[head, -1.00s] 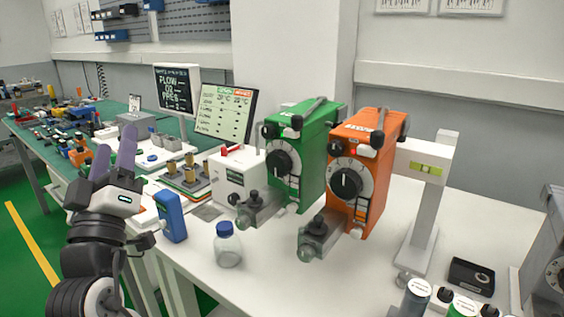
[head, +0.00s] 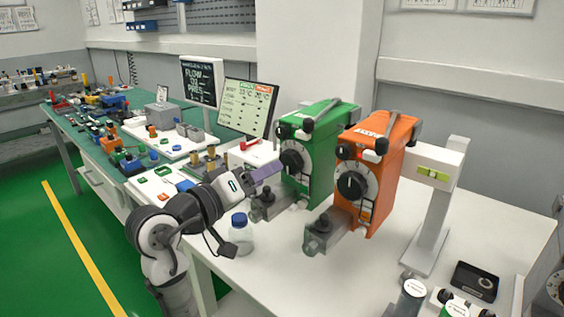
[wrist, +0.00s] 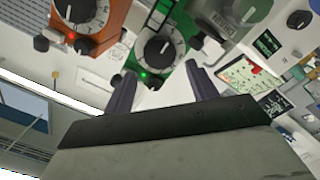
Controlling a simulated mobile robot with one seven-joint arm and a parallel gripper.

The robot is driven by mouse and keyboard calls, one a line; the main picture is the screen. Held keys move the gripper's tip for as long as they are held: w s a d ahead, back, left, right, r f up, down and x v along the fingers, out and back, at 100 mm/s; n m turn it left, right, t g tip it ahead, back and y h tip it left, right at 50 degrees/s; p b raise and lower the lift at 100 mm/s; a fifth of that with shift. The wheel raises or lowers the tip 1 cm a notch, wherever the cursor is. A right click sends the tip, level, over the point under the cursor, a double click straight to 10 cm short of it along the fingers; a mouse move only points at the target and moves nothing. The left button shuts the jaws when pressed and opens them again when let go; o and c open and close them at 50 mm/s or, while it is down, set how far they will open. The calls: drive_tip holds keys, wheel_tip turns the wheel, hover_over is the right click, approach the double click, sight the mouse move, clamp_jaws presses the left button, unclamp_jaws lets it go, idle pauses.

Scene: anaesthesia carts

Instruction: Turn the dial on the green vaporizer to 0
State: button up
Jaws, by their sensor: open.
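The green vaporizer (head: 322,150) stands on the white bench, left of the orange vaporizer (head: 385,180). Its black dial (head: 291,162) with a pale scale ring faces my arm; the setting is too small to read for sure. My gripper (head: 268,171) is just left of this dial, its purple fingers pointing towards it. In the wrist view, the green vaporizer's dial (wrist: 158,49) lies ahead, between and beyond the open, empty fingers (wrist: 162,85). The fingers look apart from the dial. The orange vaporizer's dial (wrist: 88,11) is to its left there.
A blue-capped bottle (head: 240,236) stands below my gripper near the bench edge. Grey fittings (head: 262,206) jut out under the dials. Two screens (head: 248,108) stand behind on the left. A white post (head: 432,215) stands right of the orange vaporizer.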

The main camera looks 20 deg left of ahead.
sight(287, 164)
drive_tip(key=p+x, duration=0.1)
drive_tip(key=x, duration=0.5)
drive_tip(key=shift+c, duration=0.4)
drive_tip(key=c, duration=0.6)
